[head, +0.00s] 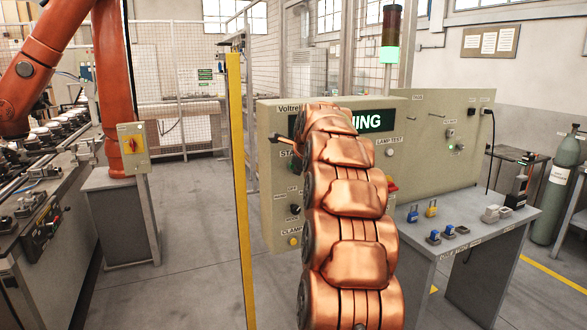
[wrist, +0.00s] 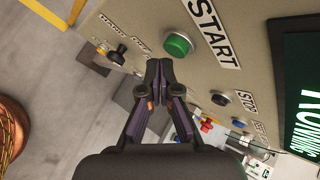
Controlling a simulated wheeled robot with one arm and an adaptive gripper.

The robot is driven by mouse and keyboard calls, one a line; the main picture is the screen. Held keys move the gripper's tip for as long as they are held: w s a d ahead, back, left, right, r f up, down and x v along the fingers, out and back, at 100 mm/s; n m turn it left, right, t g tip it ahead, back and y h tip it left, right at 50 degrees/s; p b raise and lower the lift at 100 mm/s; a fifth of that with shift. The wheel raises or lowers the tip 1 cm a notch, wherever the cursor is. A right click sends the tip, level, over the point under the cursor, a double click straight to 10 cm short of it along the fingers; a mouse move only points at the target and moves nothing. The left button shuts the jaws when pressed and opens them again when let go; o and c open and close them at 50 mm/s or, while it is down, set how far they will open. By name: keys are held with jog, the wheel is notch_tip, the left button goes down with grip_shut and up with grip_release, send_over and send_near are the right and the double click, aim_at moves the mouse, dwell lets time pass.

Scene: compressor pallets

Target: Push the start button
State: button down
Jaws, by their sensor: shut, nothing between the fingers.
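The green start button (wrist: 178,45) sits on the beige control panel (wrist: 120,22), beside the START label (wrist: 213,33) in the wrist view. My gripper (wrist: 160,68) is shut and empty, its fingertips near the button and just below it in that picture. I cannot tell whether they touch anything.
A dark STOP button (wrist: 220,99) and a black selector switch (wrist: 118,55) are on the same panel. A green-lit display (head: 378,121) is partly hidden. A yellow post (head: 240,180) stands left of the panel, and a grey table (head: 470,245) stands to the right.

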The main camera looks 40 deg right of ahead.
jog(key=shift+s+a, duration=0.1)
jog(key=shift+s, duration=0.25)
jog(key=s+a+b, duration=0.2)
jog(key=s+b, duration=0.1)
jog(key=s, duration=0.2)
jog(key=shift+s, duration=0.35)
dwell(1.0)
